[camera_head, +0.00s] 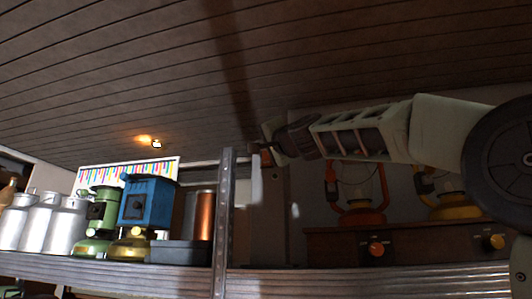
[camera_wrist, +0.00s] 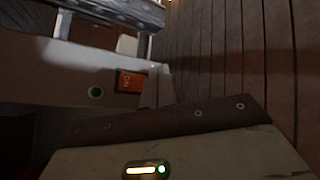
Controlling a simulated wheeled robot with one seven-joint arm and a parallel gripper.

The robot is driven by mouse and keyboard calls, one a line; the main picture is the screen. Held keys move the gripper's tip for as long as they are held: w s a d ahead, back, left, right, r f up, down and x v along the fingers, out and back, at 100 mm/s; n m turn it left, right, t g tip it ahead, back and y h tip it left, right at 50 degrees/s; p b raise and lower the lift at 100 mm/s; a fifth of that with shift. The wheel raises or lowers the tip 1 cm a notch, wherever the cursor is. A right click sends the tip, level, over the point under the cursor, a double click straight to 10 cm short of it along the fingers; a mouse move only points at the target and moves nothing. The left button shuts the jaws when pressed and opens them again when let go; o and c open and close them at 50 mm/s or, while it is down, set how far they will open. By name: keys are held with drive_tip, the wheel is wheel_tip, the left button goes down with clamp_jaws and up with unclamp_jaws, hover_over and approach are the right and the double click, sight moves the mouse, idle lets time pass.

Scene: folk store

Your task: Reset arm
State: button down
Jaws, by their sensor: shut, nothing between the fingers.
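My arm reaches in from the right in the head view, high above the shelf and near the ceiling. My gripper (camera_head: 260,151) is at its left end, beside the upright metal shelf post. It is small and dark there. It is shut with nothing held. In the wrist view, a pale body with a small lit indicator and a dark brown strip fill the bottom; the fingertips cannot be made out.
A metal shelf (camera_head: 120,271) holds milk cans (camera_head: 67,220), a green grinder (camera_head: 97,222), a blue grinder (camera_head: 148,202) and a copper cylinder (camera_head: 200,216). An upright post (camera_head: 223,220) stands near my gripper. Red (camera_head: 358,190) and yellow (camera_head: 452,205) lanterns stand behind my arm. A plank ceiling (camera_head: 120,70) is overhead.

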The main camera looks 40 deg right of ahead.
idle(0.4)
drive_tip(key=w+a+f+n+g+y+b, duration=0.1)
drive_tip(key=a+f+n+g+y+b, duration=0.15)
drive_tip(key=a+f, duration=0.65)
drive_tip(key=w+a+f+n+g+y+b, duration=0.1)
drive_tip(key=w+a+f+n+g+y, duration=0.2)
drive_tip(key=f, duration=1.1)
drive_tip(key=a+f+n+g+y+b, duration=0.1)
drive_tip(key=a+f+n+g+b, duration=0.15)
drive_tip(key=a+f, duration=0.7)
drive_tip(key=s+a+f+n+g+b, duration=0.1)
drive_tip(key=s+a+f+g, duration=0.15)
drive_tip(key=f, duration=0.55)
drive_tip(key=s+a+f+n+g+b, duration=0.1)
drive_tip(key=s+a+f+n+g, duration=0.1)
drive_tip(key=s+f, duration=0.35)
drive_tip(key=s+a+f+n+g+b, duration=0.1)
drive_tip(key=a+f+g, duration=0.1)
drive_tip(key=f, duration=0.7)
drive_tip(key=s+d+f+n+g+h+b, duration=0.1)
drive_tip(key=s+f+n+g+h+b, duration=0.1)
drive_tip(key=s+f, duration=0.9)
drive_tip(key=s+d+f+n+g+h+b, duration=0.1)
drive_tip(key=s+f+n+g, duration=0.4)
drive_tip(key=s+f, duration=0.7)
wheel_tip(320, 180, down, 2)
drive_tip(key=shift+s+d+f+n+h+b, duration=0.2)
drive_tip(key=shift+s+d+n+h+b, duration=0.15)
drive_tip(key=shift+b, duration=0.45)
